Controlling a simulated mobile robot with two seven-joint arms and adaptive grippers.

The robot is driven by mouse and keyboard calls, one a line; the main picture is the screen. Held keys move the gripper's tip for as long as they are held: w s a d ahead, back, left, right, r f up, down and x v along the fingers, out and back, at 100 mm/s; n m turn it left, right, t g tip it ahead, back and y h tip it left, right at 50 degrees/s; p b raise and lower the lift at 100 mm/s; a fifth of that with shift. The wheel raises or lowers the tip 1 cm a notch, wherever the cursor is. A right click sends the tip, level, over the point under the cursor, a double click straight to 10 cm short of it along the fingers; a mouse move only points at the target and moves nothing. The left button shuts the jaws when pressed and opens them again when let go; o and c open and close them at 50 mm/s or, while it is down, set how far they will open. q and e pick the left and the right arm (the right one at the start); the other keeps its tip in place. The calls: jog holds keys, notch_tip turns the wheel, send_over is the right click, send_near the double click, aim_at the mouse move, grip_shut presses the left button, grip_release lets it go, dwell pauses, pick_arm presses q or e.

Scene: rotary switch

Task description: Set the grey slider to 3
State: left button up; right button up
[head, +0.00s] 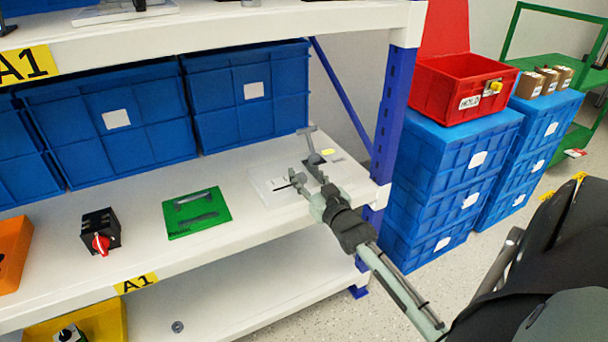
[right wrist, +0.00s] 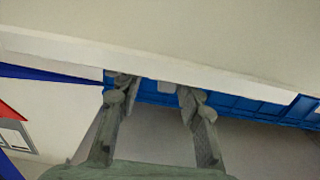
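A white panel (head: 268,188) with dark markings lies on the middle shelf near its right end. A grey upright piece with a crossbar (head: 308,138) stands at the panel's back, by a small yellow label; it may be the grey slider, but I cannot tell for sure. The numbers are too small to read. My right gripper (head: 306,176) is over the panel, in front of the upright piece, and hides part of both. In the right wrist view its fingers (right wrist: 157,95) are apart with nothing visible between them. My left gripper is not in view.
A green plate (head: 181,221) with grey bars and a black box with a red knob (head: 101,232) sit left on the shelf (head: 150,258). Blue bins (head: 125,118) stand behind. The upper shelf (head: 250,25) overhangs, and a blue post (head: 388,120) stands right.

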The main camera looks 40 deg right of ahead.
jog(key=v, duration=1.2)
dwell(0.3)
jog(key=a+f+g+p, duration=0.1)
jog(key=a+f, duration=0.1)
jog(key=a+f+n+g+y+p, duration=0.1)
jog(key=a+f, duration=0.1)
jog(key=f, duration=0.1)
jog(key=shift+g+y, duration=0.3)
jog(key=shift+g, duration=0.1)
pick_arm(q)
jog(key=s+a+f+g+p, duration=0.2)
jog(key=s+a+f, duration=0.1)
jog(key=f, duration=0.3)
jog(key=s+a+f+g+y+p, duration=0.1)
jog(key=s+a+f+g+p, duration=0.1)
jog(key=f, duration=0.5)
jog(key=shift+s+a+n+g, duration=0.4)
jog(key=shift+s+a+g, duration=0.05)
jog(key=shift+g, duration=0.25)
pick_arm(e)
jog(key=s+a+f+n+g, duration=0.1)
jog(key=s+a+f+g, duration=0.4)
jog(key=s+f, duration=0.1)
jog(key=s+a+f+n+g+y, duration=0.1)
jog(key=s+a+f+n+g, duration=0.1)
jog(key=s+a+f+g, duration=0.3)
jog(key=s+a+g, duration=0.1)
jog(key=s, duration=0.3)
jog(key=shift+f+g, duration=0.3)
jog(key=shift+f, duration=0.1)
